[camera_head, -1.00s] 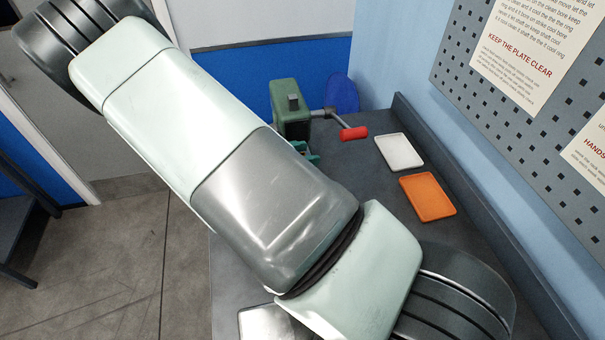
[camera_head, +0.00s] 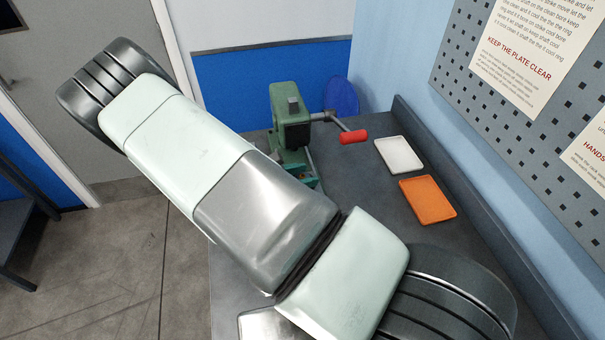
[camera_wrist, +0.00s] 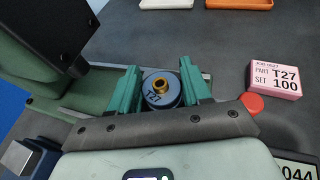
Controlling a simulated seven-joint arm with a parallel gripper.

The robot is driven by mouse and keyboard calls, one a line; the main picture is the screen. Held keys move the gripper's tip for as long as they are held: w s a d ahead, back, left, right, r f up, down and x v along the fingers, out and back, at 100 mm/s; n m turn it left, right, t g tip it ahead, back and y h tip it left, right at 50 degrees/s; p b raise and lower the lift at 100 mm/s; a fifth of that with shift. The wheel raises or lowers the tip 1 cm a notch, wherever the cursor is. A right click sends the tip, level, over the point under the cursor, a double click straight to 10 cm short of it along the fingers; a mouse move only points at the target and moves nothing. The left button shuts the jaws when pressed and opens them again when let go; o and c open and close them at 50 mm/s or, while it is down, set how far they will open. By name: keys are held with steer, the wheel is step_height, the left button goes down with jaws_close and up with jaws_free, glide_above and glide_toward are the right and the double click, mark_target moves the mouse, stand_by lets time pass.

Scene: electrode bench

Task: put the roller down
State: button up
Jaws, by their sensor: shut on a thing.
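The roller (camera_wrist: 163,99) is a blue disc marked T27 with a brass ring around its centre hole. In the wrist view it sits between the two teal fingers of my gripper (camera_wrist: 160,82), which are shut on it. Its top face is toward the camera; its underside is hidden, so I cannot tell whether it touches anything below. The green press (camera_head: 292,115) with a red-handled crank (camera_head: 353,136) stands on the bench in the head view. Part of its green body (camera_wrist: 30,75) shows beside my gripper in the wrist view. My arm hides the roller in the head view.
A white tray (camera_head: 399,153) and an orange tray (camera_head: 428,198) lie along the bench's right side. A pink T27 SET 100 card (camera_wrist: 275,79), a red round piece (camera_wrist: 252,103) and a display reading 044 (camera_wrist: 297,171) are right of my gripper. Bare dark bench lies beyond the fingers.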

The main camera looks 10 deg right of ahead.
steer(key=o, duration=1.1)
steer(key=shift+r, duration=0.4)
steer(key=v, duration=1.2)
steer(key=s+d+r+m+g+y, duration=0.2)
steer(key=s+d+r+m+y, duration=0.15)
steer(key=r+m, duration=0.45)
steer(key=s+d+r+m+g+y, duration=0.2)
steer(key=d+r+m+g+y, duration=0.15)
steer(key=r, duration=0.95)
steer(key=s+r+m+t+y, duration=0.2)
steer(key=s+r+m, duration=0.1)
steer(key=s+r, duration=0.1)
steer(key=s+d+r+m+t+y, duration=0.1)
steer(key=s+r+m+t+y, duration=0.1)
steer(key=s+r, duration=0.3)
steer(key=s+d+r+m+t+y, duration=0.1)
steer(key=s+r+m+t+y, duration=0.1)
steer(key=s+r+m, duration=0.2)
steer(key=shift+s+r+m+t, duration=0.25)
steer(key=shift+s+m, duration=0.2)
steer(key=shift+s, duration=0.4)
